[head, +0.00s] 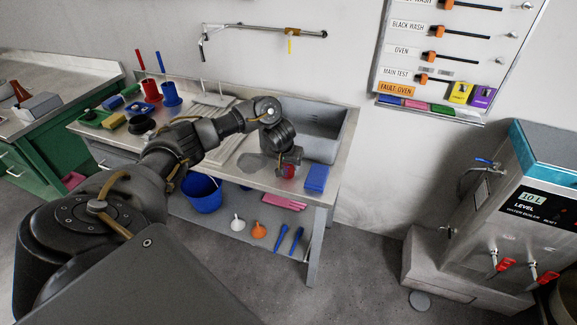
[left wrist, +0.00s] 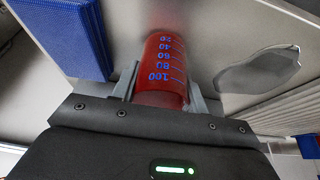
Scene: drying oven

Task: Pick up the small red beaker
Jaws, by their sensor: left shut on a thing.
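The small red beaker (left wrist: 162,70) has blue volume marks and stands between the two fingers of my left gripper (left wrist: 160,82) in the left wrist view. The left gripper is shut on it, one finger on each side. In the head view the beaker (head: 289,171) shows only in part, at the end of my left arm over the right part of the sink counter. The left gripper (head: 289,160) hides the rest of it. From these views I cannot tell whether the beaker touches the counter. My right gripper is not in view.
A blue sponge-like block (head: 316,178) lies close to the right of the beaker, and also shows in the left wrist view (left wrist: 65,35). The sink basin (head: 318,132) is behind. A blue bucket (head: 203,193) and funnels sit on the lower shelf. A water boiler (head: 515,205) stands right.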

